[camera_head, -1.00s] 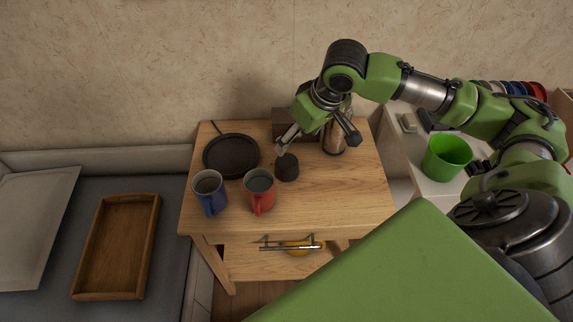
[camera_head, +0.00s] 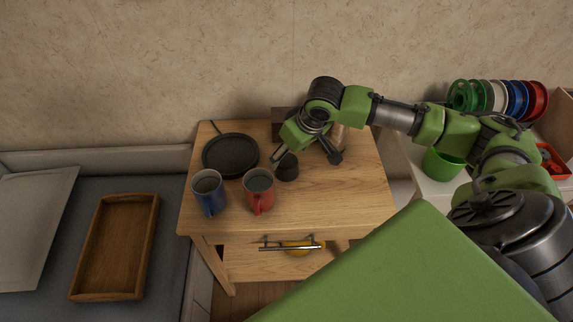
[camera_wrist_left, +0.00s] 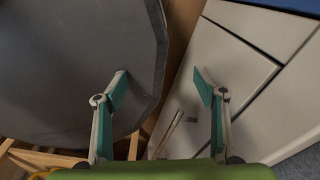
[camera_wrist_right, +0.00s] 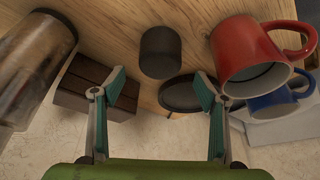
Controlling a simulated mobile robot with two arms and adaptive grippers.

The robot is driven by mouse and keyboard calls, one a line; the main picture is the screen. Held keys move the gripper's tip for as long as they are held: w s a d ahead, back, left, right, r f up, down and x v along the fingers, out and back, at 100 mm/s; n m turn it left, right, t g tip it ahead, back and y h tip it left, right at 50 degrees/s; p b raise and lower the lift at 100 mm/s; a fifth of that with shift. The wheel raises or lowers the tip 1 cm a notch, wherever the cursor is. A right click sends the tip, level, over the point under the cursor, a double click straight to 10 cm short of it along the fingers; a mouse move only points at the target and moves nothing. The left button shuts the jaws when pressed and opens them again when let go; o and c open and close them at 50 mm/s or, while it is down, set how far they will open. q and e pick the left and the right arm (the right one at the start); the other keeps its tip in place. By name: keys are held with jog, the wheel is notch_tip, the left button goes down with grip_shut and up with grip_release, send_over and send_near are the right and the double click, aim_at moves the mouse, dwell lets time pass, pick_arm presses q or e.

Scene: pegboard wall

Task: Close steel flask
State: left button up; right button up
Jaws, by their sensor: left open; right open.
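The steel flask (camera_wrist_right: 30,70) stands at the left edge of the right wrist view; in the head view my right arm mostly hides it, and a sliver (camera_head: 341,136) shows. I cannot make out its mouth. A short black cylinder (camera_head: 287,170), apparently the flask's lid, sits on the wooden table; it also shows in the right wrist view (camera_wrist_right: 160,54), ahead of the fingers. My right gripper (camera_head: 307,161) is open and empty, its fingers spread above and around the lid's side, apparently not touching. My left gripper (camera_wrist_left: 161,78) is open and empty beside a dark grey panel.
A red mug (camera_head: 258,188) stands close in front of the lid, with a blue mug (camera_head: 209,195) to its left. A black pan (camera_head: 231,155) and a brown box (camera_head: 281,118) are behind. The table's right front (camera_head: 345,195) is clear. A green bucket (camera_head: 441,165) stands right.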

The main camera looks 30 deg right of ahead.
aim_at(287, 160)
jog(key=x, duration=0.4)
jog(key=shift+s+f, duration=0.25)
jog(key=c, duration=1.2)
